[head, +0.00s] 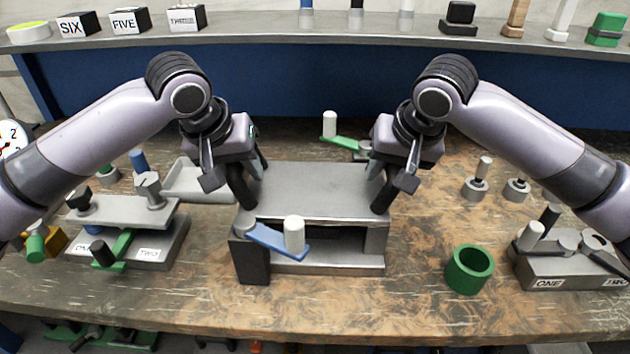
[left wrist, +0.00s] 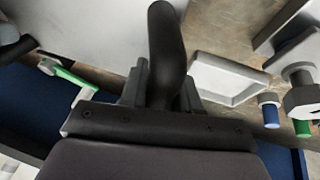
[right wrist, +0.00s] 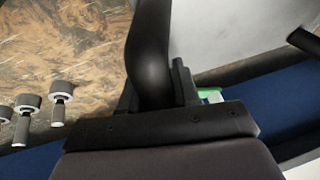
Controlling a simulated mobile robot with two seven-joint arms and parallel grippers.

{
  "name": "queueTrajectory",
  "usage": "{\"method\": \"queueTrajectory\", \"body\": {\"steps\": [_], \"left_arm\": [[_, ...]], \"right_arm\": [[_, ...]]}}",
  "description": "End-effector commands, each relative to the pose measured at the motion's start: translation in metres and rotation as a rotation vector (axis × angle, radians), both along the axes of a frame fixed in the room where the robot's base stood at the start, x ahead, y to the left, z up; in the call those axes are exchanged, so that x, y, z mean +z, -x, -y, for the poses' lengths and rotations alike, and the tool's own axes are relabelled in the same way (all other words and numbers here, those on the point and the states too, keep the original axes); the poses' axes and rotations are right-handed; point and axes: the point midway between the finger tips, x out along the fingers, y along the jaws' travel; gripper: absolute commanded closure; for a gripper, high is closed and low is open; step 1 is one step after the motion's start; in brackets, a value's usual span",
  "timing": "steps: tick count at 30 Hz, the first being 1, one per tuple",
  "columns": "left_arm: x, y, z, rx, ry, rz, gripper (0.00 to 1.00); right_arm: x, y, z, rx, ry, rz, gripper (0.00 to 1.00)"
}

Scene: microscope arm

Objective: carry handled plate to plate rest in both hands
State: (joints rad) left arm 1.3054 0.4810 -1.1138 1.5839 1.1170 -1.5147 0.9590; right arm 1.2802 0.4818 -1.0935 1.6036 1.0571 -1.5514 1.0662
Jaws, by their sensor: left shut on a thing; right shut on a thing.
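The handled plate (head: 315,188) is a flat grey sheet, level at the table's middle. It also fills the top of the left wrist view (left wrist: 90,30) and right wrist view (right wrist: 225,30). My left gripper (head: 243,188) is shut at its left side and my right gripper (head: 382,192) at its right side. The handles are largely hidden by dark fingers. Below the plate is a grey stand (head: 340,262) with a flat base and an upright, perhaps the plate rest. I cannot tell whether plate and stand touch.
A blue lever (head: 272,240) with a white knob (head: 294,234) sits before the plate, by a black block (head: 253,264). A green ring (head: 469,270) stands right. Grey fixtures flank both sides (head: 130,215) (head: 570,258). A green lever (head: 342,141) is behind.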

Motion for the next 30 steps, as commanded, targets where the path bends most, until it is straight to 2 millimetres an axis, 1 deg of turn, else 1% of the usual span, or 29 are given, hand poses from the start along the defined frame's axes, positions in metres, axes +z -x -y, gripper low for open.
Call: {"method": "queueTrajectory", "body": {"steps": [2, 3, 11, 17, 30], "left_arm": [[0.001, 0.000, -0.001, 0.001, 0.000, 0.001, 1.00], [0.008, -0.002, 0.000, 0.001, 0.008, 0.015, 1.00], [0.010, -0.002, 0.000, 0.001, 0.007, 0.014, 1.00], [0.018, -0.002, 0.000, 0.001, 0.007, 0.014, 1.00], [0.047, -0.002, 0.000, 0.002, 0.006, 0.014, 1.00]], "right_arm": [[0.001, -0.001, 0.001, -0.001, 0.000, 0.002, 1.00], [0.008, -0.002, 0.000, -0.001, -0.007, 0.016, 1.00], [0.010, -0.002, 0.000, -0.001, -0.007, 0.014, 1.00], [0.018, -0.002, 0.000, -0.002, -0.006, 0.014, 1.00], [0.047, -0.002, 0.000, -0.002, -0.006, 0.014, 1.00]]}}
